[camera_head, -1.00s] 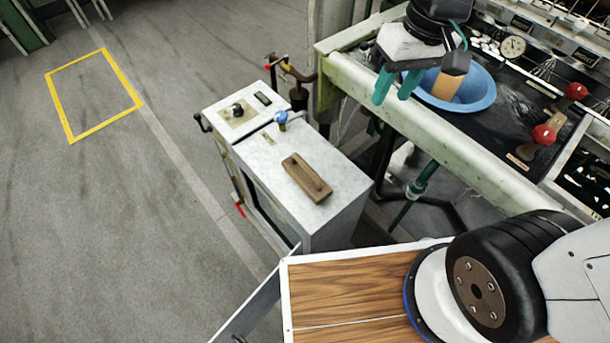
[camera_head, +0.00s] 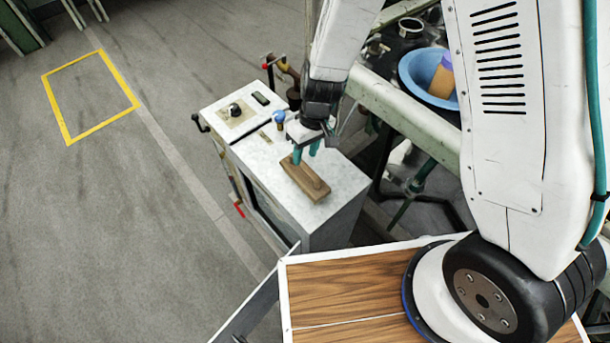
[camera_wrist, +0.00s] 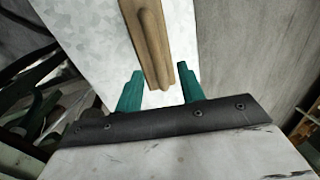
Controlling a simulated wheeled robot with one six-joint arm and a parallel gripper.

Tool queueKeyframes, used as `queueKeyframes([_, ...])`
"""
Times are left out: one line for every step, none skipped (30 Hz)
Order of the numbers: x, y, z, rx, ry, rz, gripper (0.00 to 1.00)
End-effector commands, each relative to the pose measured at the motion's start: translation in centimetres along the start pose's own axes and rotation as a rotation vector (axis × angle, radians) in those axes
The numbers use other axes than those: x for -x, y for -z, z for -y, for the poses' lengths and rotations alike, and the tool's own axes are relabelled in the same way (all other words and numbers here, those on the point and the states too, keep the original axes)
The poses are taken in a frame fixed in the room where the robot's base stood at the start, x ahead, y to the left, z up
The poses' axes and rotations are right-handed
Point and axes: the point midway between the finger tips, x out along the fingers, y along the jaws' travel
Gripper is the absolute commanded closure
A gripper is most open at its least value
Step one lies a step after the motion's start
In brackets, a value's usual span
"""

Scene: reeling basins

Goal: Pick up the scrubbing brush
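The scrubbing brush (camera_head: 305,178) is a brown wooden block with a raised grip along its top. It lies on the pale speckled top of a metal cabinet (camera_head: 336,183). My gripper (camera_head: 305,155) is over the cabinet at the brush's far end, its green fingers pointing down. In the wrist view the brush (camera_wrist: 152,40) runs away from my gripper (camera_wrist: 156,90). The two fingers are apart with nothing between them, and the brush's near end lies just beyond, roughly in line with the gap. I cannot tell the exact height of the fingertips above the top.
A blue knob (camera_head: 279,116) and a control panel (camera_head: 237,115) stand at the cabinet's far side. A pipe with a red handle (camera_head: 273,61) is behind it. A bench with a blue basin (camera_head: 415,66) is to the right. Open floor lies left.

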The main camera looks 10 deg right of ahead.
Motion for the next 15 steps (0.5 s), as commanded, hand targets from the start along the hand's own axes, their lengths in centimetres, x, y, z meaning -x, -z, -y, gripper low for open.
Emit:
queueKeyframes([-0.6,-0.1,0.0,-0.002,0.0,0.002,0.61])
queueKeyframes([-0.9,-0.1,-0.1,-0.001,0.001,0.003,0.61])
queueKeyframes([-1.5,-0.2,-0.1,-0.002,0.001,0.004,0.61])
queueKeyframes([-1.9,-0.2,-0.1,-0.003,0.0,0.003,0.61])
queueKeyframes([-2.4,-0.3,-0.2,-0.001,0.0,0.003,0.61])
queueKeyframes([-3.1,-0.4,-0.2,-0.003,0.001,0.004,0.61])
queueKeyframes([-3.5,-0.4,-0.3,-0.002,0.0,0.004,0.61])
queueKeyframes([-4.0,-0.4,-0.3,-0.003,0.0,0.003,0.61])
queueKeyframes([-4.5,-0.3,-0.2,-0.002,0.001,0.003,0.61])
queueKeyframes([-4.7,-0.3,-0.2,-0.002,0.001,0.002,0.61])
queueKeyframes([-5.0,-0.3,-0.2,-0.001,0.001,0.002,0.61])
queueKeyframes([-5.2,-0.3,-0.2,-0.002,0.0,0.001,0.61])
queueKeyframes([-5.4,-0.3,-0.2,-0.002,0.0,0.001,0.61])
queueKeyframes([-5.4,-0.3,-0.2,-0.001,0.0,0.0,0.61])
queueKeyframes([-5.4,-0.3,-0.2,-0.001,-0.001,0.0,0.61])
